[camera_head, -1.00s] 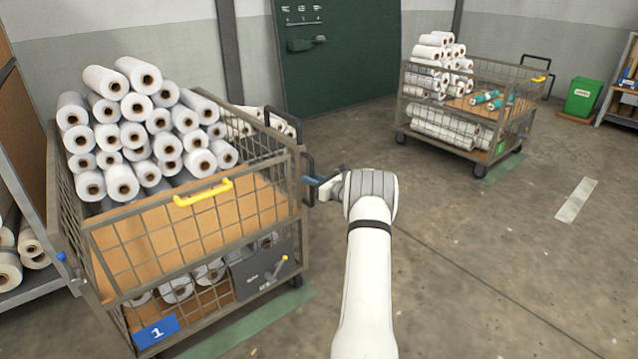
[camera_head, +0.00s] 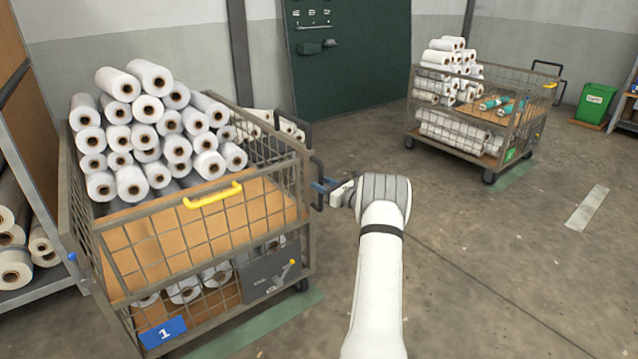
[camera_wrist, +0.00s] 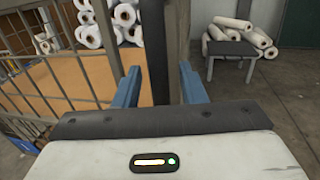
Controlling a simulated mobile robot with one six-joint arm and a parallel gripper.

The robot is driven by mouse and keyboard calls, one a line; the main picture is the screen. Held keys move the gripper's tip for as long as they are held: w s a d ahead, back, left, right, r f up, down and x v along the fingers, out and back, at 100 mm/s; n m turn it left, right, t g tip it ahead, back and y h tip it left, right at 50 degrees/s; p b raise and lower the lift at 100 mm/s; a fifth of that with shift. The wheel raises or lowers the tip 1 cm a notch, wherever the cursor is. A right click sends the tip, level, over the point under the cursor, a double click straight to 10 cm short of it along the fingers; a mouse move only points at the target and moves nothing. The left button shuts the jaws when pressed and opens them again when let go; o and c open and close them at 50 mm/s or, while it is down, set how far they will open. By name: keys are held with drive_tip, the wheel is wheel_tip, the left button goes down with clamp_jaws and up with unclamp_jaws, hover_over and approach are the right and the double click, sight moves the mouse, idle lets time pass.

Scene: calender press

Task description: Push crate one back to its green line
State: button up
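Crate one (camera_head: 172,201) is a wire-sided trolley with a blue "1" plate (camera_head: 163,332) at lower left. White rolls (camera_head: 150,140) fill its back part. A dark upright handle (camera_head: 317,182) stands on its right side. A green line (camera_head: 265,325) on the floor runs along the crate's lower right, partly hidden under it. My gripper (camera_head: 326,187) is at that handle. In the wrist view its blue fingers (camera_wrist: 157,85) flank a dark upright bar (camera_wrist: 154,45); the left finger is close to the bar, and I cannot tell whether both touch it.
A second roll trolley (camera_head: 480,110) with a green plate stands at back right. A rack with rolls (camera_head: 25,292) stands close on the left. A green bin (camera_head: 594,103) is at far right. The floor right of my arm is clear.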

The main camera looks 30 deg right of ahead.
drive_tip(key=p+v, duration=0.1)
drive_tip(key=v, duration=0.5)
drive_tip(key=shift+s, duration=0.2)
drive_tip(key=shift+r, duration=0.15)
